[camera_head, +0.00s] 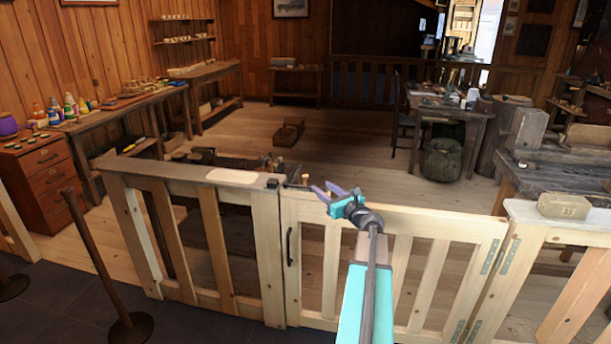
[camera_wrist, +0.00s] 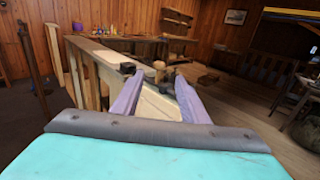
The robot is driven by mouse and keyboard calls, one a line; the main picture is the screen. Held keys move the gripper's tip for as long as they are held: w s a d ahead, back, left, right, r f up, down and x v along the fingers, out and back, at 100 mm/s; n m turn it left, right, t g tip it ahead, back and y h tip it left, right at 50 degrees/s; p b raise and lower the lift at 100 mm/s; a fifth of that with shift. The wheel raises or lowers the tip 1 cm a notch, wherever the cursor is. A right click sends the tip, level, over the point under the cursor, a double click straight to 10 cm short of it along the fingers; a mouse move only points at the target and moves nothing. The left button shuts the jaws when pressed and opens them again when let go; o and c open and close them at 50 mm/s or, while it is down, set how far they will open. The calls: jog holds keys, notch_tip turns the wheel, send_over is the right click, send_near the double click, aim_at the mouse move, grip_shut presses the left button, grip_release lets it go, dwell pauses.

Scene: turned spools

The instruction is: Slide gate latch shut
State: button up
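The wooden gate (camera_head: 400,219) hangs between a fence panel and a post and looks closed. A dark latch piece with a wooden knob (camera_head: 305,179) sits on its top rail at the left end. A black catch (camera_head: 272,183) sits on the adjoining fence post. In the wrist view the knob (camera_wrist: 159,70) and catch (camera_wrist: 127,68) show ahead, beyond the fingertips. I cannot tell whether the bolt reaches the catch. My gripper (camera_head: 325,188) is open and empty, just right of the knob. Its two purple fingers (camera_wrist: 159,80) stand apart, with the knob appearing between them.
A fence panel (camera_head: 208,175) with a flat top rail continues left. A black pull handle (camera_head: 290,247) is on the gate's front. A dark stanchion post (camera_head: 98,260) stands at the left. A small tan block (camera_head: 563,206) lies on the right fence top. Space above the gate is clear.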

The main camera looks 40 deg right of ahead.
aim_at(307, 176)
jog(key=shift+p+x, duration=1.75)
jog(key=shift+x, duration=4.95)
grip_shut()
